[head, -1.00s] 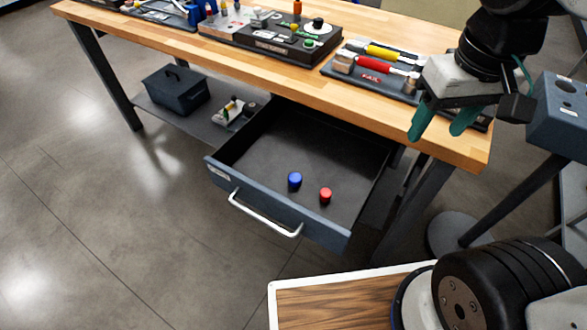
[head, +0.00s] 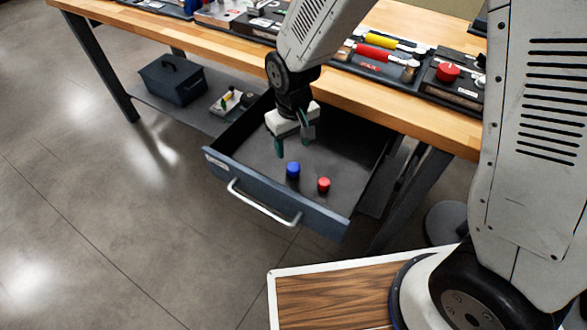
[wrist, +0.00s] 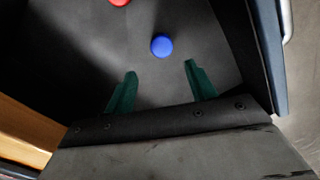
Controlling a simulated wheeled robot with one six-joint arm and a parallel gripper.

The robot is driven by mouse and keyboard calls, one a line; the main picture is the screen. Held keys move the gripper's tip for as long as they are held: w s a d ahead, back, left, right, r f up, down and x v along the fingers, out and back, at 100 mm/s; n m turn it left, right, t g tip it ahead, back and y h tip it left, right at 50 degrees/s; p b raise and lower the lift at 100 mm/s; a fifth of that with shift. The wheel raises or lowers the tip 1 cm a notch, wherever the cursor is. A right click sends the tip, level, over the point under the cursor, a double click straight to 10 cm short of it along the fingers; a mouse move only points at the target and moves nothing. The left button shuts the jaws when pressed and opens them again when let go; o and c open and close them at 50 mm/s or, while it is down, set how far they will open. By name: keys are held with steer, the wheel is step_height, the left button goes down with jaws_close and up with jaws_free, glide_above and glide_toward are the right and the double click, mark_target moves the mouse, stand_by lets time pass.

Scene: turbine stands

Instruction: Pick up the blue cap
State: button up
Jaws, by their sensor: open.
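The blue cap (head: 293,170) stands on the floor of the open drawer (head: 240,165), left of a red cap (head: 323,184). In the wrist view the blue cap (wrist: 161,45) lies beyond my fingertips, roughly between their lines. My gripper (head: 293,146) is above the drawer, pointing down, with its green fingers apart and nothing between them. The fingers also show in the wrist view (wrist: 160,68). In the head view the gripper is just above and behind the blue cap, not touching it.
The red cap shows at the top edge of the wrist view (wrist: 120,2). The drawer's front wall and handle (head: 262,207) face the robot. The wooden bench top (head: 400,100) with tools and trays overhangs the back of the drawer. A dark toolbox (head: 172,80) sits on the lower shelf.

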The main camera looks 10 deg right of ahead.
mark_target(294, 167)
steer(key=f, duration=0.4)
steer(key=s+f, duration=0.1)
steer(key=f, duration=0.2)
steer(key=shift+f, duration=0.1)
steer(key=shift+c, duration=0.4)
jaws_close()
step_height(294, 167, up, 10)
